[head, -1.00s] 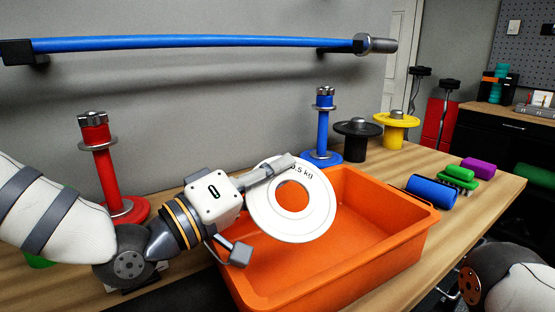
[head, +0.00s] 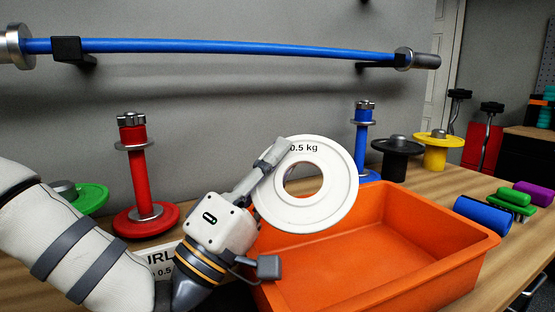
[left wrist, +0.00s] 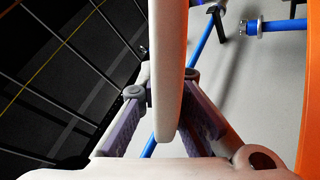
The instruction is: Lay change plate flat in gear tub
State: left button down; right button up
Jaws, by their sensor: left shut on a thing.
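The white change plate (head: 340,205), marked 0.5 kg, is a ring with a large centre hole. In the head view it stands steeply tilted, its face toward me, above the back left part of the orange gear tub (head: 455,255). My left gripper (head: 273,152) is shut on its upper left rim. In the left wrist view the plate (left wrist: 167,70) shows edge-on between the fingers (left wrist: 165,130), and an orange strip of the tub (left wrist: 302,120) shows at the right. The visible tub floor is empty; the plate hides its back left corner. My right gripper is out of view.
Black (head: 397,160) and yellow (head: 437,150) plate holders stand back right; a green one (head: 85,197) is at left. A blue roller (head: 483,215) lies right of the tub. A blue bar (head: 230,47) hangs on the wall.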

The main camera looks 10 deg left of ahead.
pick_arm(q)
jog(key=d+f+m+g, duration=0.1)
jog(key=f+m+g, duration=0.1)
jog(key=f, duration=0.2)
jog(key=d+f+m+g, duration=0.2)
jog(key=f+g, duration=0.1)
jog(key=f, duration=0.2)
jog(key=d+f+m+g, duration=0.1)
jog(key=d+f+g, duration=0.1)
jog(key=f, duration=0.2)
jog(key=shift+w+d+f+m+g+y, duration=0.1)
jog(key=shift+w+f+m+g+y, duration=0.05)
jog(key=shift+f+m+g+y, duration=0.2)
jog(key=c, duration=1.7)
grip_release()
jog(key=a+r+n+t, duration=0.1)
jog(key=r+t, duration=0.1)
jog(key=r, duration=0.6)
jog(key=a+r+n+t, duration=0.2)
jog(key=r+t, duration=0.1)
jog(key=r, duration=0.4)
jog(key=a+r+n+t, duration=0.2)
jog(key=r, duration=0.6)
jog(key=shift+r+n+t, duration=0.25)
jog(key=shift+r, duration=0.1)
